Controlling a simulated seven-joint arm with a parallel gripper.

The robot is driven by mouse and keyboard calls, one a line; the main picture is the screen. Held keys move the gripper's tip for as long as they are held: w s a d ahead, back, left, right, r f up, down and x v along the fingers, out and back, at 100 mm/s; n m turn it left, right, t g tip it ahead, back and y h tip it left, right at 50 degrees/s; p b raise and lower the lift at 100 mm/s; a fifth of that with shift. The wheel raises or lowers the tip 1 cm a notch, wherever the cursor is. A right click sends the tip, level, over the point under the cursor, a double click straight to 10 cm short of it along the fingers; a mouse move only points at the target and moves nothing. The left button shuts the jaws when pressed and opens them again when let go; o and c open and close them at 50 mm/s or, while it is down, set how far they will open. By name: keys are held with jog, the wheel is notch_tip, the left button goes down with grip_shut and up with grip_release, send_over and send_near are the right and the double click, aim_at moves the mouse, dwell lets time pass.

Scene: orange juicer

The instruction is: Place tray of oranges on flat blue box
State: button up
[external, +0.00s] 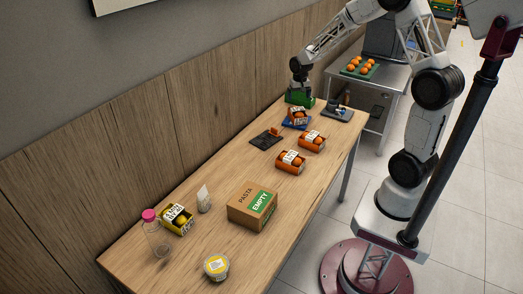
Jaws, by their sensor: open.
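Orange cartons with oranges and white labels stand on the wooden table (222,172). One carton (298,115) sits on a flat blue box (288,124) near the far end, covering much of it. Two more, a middle carton (312,141) and a nearer carton (290,161), stand directly on the table in front of it. My gripper (299,86) is open, pointing down at the table's far end, just behind the carton on the blue box and above or at a green object (300,98). Its fingertips are too small to see clearly, and I cannot tell whether it touches the green object.
A dark flat device (266,139) and a grey scale-like device (337,114) flank the blue box. A pasta box (252,209), yellow lemon carton (177,219), bottle (157,238) and tub (216,267) stand nearer. A green tray of oranges (360,68) is on a metal side table.

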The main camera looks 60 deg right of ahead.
jog(key=shift+r, duration=0.65)
jog(key=shift+a+r, duration=0.15)
jog(key=s+a+r+n+t, duration=0.1)
jog(key=s+a+r+n, duration=0.3)
jog(key=s+a+r, duration=1.1)
jog(key=s+a+r+n, duration=0.2)
jog(key=s+a, duration=0.3)
jog(key=s, duration=0.4)
jog(key=s+a+r+n+t, duration=0.1)
jog(key=s+a+r+n, duration=0.1)
jog(key=s+a, duration=0.4)
jog(key=s+r, duration=0.1)
jog(key=s, duration=0.3)
jog(key=shift+s+a+n+t, duration=0.15)
jog(key=shift+s+n+t, duration=0.15)
jog(key=shift+n, duration=0.1)
